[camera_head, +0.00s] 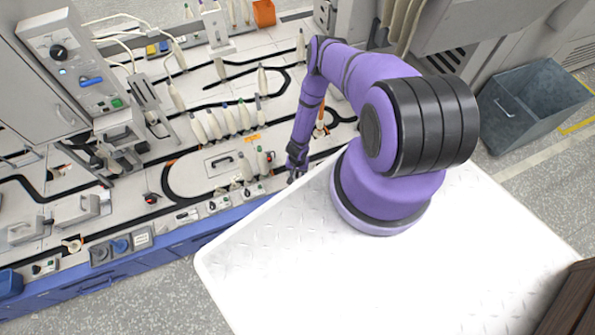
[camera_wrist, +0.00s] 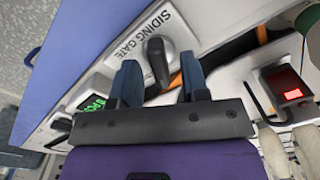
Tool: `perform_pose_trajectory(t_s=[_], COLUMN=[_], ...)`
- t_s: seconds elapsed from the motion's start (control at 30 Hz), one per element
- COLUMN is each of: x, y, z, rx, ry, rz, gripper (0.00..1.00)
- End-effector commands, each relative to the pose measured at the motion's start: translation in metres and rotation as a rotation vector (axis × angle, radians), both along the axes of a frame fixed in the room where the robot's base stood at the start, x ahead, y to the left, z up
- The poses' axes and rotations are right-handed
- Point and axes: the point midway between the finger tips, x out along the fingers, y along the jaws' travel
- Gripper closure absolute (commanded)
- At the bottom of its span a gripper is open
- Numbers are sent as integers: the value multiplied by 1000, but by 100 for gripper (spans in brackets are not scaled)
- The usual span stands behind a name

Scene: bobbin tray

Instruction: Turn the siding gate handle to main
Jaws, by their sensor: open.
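The siding gate handle (camera_wrist: 157,62) is a dark lever on a pale plate (camera_wrist: 178,33) printed "SIDING GATE" in the wrist view. My gripper (camera_wrist: 159,66) is open, with one blue-grey finger on each side of the handle. The handle lies in the gap between the fingers; whether either finger touches it I cannot tell. No "main" mark is readable. In the head view my gripper (camera_head: 294,172) points down at the front edge of the bobbin line, and I cannot make out the handle there.
A red-lit display (camera_wrist: 291,94) is right of the handle in the wrist view, and a green-lit one (camera_wrist: 92,103) is left. Several upright bobbins (camera_head: 228,122) stand on the line left of my gripper. A grey bin (camera_head: 530,108) stands at the right.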

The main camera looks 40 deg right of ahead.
Motion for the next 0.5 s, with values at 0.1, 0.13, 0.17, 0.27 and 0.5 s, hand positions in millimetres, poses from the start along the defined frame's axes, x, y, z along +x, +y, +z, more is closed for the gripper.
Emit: perform_pose_trajectory(t_s=[0.1, 0.13, 0.17, 0.27, 0.5], x=[0, 0, 0, 0, 0], y=[0, 0, 0, 0, 0], z=[0, 0, 0, 0, 0], rx=[0, 0, 0, 0, 0], ry=[0, 0, 0, 0, 0], rz=[0, 0, 0, 0, -11], gripper=[70, 77, 84, 100, 100])
